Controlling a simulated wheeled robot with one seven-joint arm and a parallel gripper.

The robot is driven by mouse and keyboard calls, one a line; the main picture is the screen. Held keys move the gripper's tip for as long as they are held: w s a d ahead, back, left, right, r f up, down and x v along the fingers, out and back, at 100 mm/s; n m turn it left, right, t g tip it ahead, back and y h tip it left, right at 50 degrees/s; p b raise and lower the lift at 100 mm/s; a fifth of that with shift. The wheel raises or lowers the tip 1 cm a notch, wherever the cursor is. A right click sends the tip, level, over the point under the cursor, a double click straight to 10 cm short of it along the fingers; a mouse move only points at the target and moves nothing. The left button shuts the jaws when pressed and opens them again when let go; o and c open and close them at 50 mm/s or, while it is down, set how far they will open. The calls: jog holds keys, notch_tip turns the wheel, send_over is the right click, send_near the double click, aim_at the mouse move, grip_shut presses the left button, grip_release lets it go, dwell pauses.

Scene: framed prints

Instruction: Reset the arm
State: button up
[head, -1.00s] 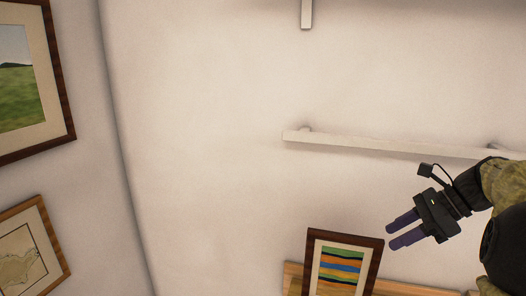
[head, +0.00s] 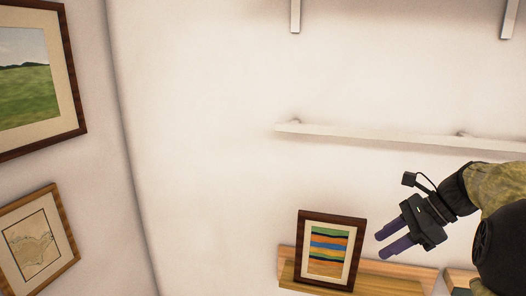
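My gripper (head: 387,242) is at the lower right of the head view, on my arm, which reaches in from the right edge. Its two purple fingers point left and slightly down. They are apart with a gap between them, and nothing is between them. In the picture, the fingertips are just right of a framed striped print (head: 329,252). I cannot tell how far the gripper is from that print in depth.
The striped print leans upright on a wooden ledge (head: 395,281). A white rail (head: 370,134) runs along the wall above. Two framed pictures, a green landscape (head: 25,85) and a map-like print (head: 35,243), hang on the left wall.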

jog(key=s+a+f+n+h+b, duration=0.1)
jog(key=s+a+f+n+h, duration=0.1)
jog(key=f+n, duration=0.5)
jog(key=s+a+f+n+h, duration=0.3)
jog(key=s+a+f+n, duration=0.2)
jog(key=f, duration=0.3)
jog(key=s+a+f+n+h+b, duration=0.1)
jog(key=s+a+f+n+h, duration=0.1)
jog(key=f+n, duration=0.6)
jog(key=s+a, duration=0.1)
jog(key=a, duration=0.1)
jog(key=shift+s+a+n+h+b, duration=0.3)
jog(key=shift+s+h+b, duration=0.05)
jog(key=shift+s+h, duration=0.05)
